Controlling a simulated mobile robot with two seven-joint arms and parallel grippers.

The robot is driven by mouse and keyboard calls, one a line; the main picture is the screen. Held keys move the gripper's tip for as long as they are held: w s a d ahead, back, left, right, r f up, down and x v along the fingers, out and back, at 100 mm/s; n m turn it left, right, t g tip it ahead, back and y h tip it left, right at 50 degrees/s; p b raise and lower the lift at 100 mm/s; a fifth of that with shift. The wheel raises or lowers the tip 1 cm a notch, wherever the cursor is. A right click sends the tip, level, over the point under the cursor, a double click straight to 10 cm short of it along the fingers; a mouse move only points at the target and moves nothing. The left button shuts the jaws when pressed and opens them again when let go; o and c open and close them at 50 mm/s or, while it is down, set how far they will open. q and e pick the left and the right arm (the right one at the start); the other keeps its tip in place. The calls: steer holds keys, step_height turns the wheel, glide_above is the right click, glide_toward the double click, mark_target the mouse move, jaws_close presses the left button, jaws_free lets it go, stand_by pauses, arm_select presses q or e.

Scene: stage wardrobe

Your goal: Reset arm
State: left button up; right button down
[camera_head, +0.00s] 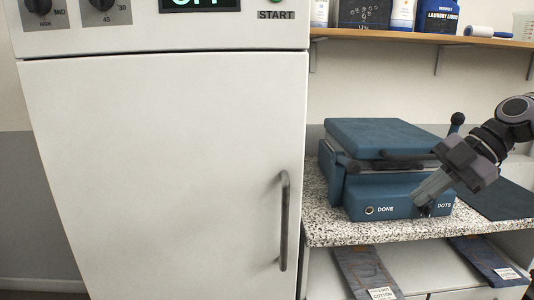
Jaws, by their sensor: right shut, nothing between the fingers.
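My right gripper (427,201) comes in from the right. It is shut and empty, its fingertips at the front of a blue press-like machine (385,138) marked "DONE" and "DOTS". The fingertips overlap the front panel near the word "DOTS"; I cannot tell whether they touch it. The machine's padded top lies down flat, and a dark lever with a knob (457,120) stands at its right side, partly behind my arm. My left gripper is not in view.
A large white cabinet (160,180) with a closed door and vertical handle (284,222) fills the left. The speckled counter (330,226) holds the machine and a dark blue mat (497,200). Folded garments (362,268) lie below. A wooden shelf (420,39) with bottles runs above.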

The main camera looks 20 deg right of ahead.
steer(key=w+a+f+m+t+y+p, duration=0.1)
steer(key=a+f+m+t, duration=0.35)
steer(key=f, duration=0.75)
steer(key=w+a+f+m+t+y+p, duration=0.1)
steer(key=a+f+m+t, duration=0.4)
steer(key=f, duration=0.7)
steer(key=s+a+f+m+g+h, duration=0.3)
steer(key=s+a+f+m+h, duration=0.4)
steer(key=s+a+f, duration=0.6)
step_height(320, 180, down, 2)
steer(key=shift+s+a+f+p, duration=0.15)
steer(key=shift+a+p, duration=0.25)
steer(key=shift+a, duration=0.2)
steer(key=shift+d, duration=0.1)
